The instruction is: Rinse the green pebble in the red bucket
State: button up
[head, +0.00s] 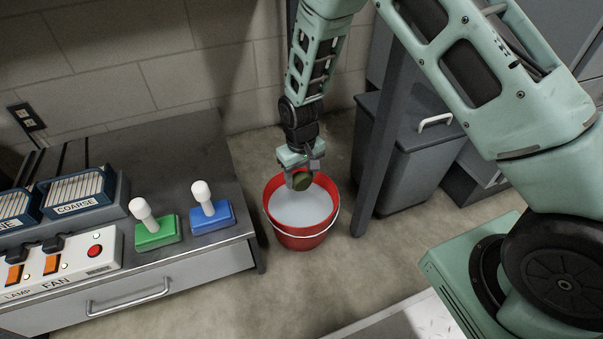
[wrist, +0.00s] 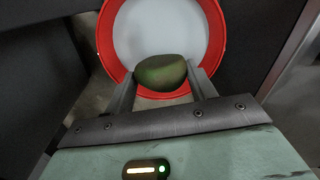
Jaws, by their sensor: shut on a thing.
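The green pebble (head: 302,181) is held between the fingers of my gripper (head: 301,175), which is shut on it. In the wrist view the pebble (wrist: 161,72) sits between the two fingertips (wrist: 160,80). The red bucket (head: 300,238) stands on the floor, filled with pale liquid (head: 301,208).
Left of the bucket is a grey bench (head: 180,160) with a green-based lever (head: 157,235), a blue-based lever (head: 212,218) and a switch panel (head: 60,265). A grey post (head: 375,180) and a lidded bin (head: 405,165) stand to the right. Floor in front of the bucket is clear.

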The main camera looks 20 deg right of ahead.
aim_at(301, 189)
jog(key=shift+f+b, duration=2.9)
jog(key=shift+f, duration=0.1)
jog(key=shift+f+b, duration=2.35)
jog(key=shift+f, duration=3.35)
jog(key=shift+d, duration=0.2)
jog(key=shift+d+p, duration=0.45)
jog(key=shift+d, duration=0.05)
jog(key=shift+a, duration=0.1)
jog(key=shift+a, duration=1.3)
